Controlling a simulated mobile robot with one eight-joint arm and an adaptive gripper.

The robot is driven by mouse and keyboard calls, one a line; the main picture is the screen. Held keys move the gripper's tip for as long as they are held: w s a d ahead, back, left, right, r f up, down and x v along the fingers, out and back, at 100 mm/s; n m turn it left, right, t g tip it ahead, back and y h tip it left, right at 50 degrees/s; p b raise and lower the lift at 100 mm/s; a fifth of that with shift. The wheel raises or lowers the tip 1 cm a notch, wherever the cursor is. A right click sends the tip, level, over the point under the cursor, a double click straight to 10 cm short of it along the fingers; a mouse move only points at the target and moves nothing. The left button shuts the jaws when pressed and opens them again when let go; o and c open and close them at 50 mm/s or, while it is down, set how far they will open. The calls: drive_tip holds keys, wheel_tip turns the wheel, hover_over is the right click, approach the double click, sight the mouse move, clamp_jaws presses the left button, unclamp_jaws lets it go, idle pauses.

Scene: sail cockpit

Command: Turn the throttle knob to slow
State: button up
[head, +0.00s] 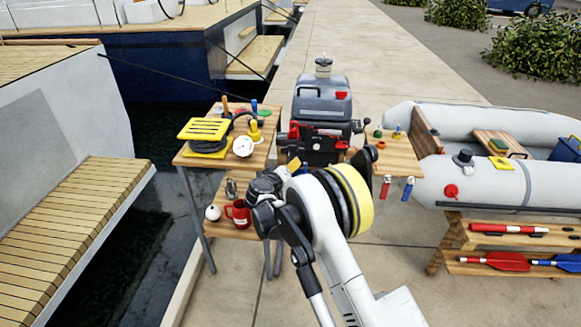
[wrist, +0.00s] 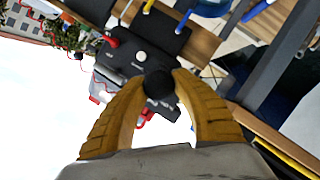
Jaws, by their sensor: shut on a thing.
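The throttle knob (wrist: 157,83) is a round black knob on the dark control panel (wrist: 128,64) in the wrist view. My gripper (wrist: 158,84) has its yellow fingers on both sides of the knob and is shut on it. Small white lettering shows on the panel beside the knob, too small to read surely, so the knob's setting cannot be told. In the head view my gripper (head: 296,166) is at the front of the outboard motor (head: 320,100); the arm hides the knob there.
A wooden side table (head: 185,158) at the left holds a yellow slatted item and a white gauge (head: 243,146). A red mug (head: 238,212) stands on its lower shelf. At the right are a small wooden table (head: 400,165) and a grey inflatable boat (head: 480,185).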

drive_tip(key=shift+n, duration=0.3)
drive_tip(key=o, duration=1.2)
drive_tip(key=shift+d, duration=0.1)
drive_tip(key=v, duration=1.2)
drive_tip(key=shift+f, duration=0.1)
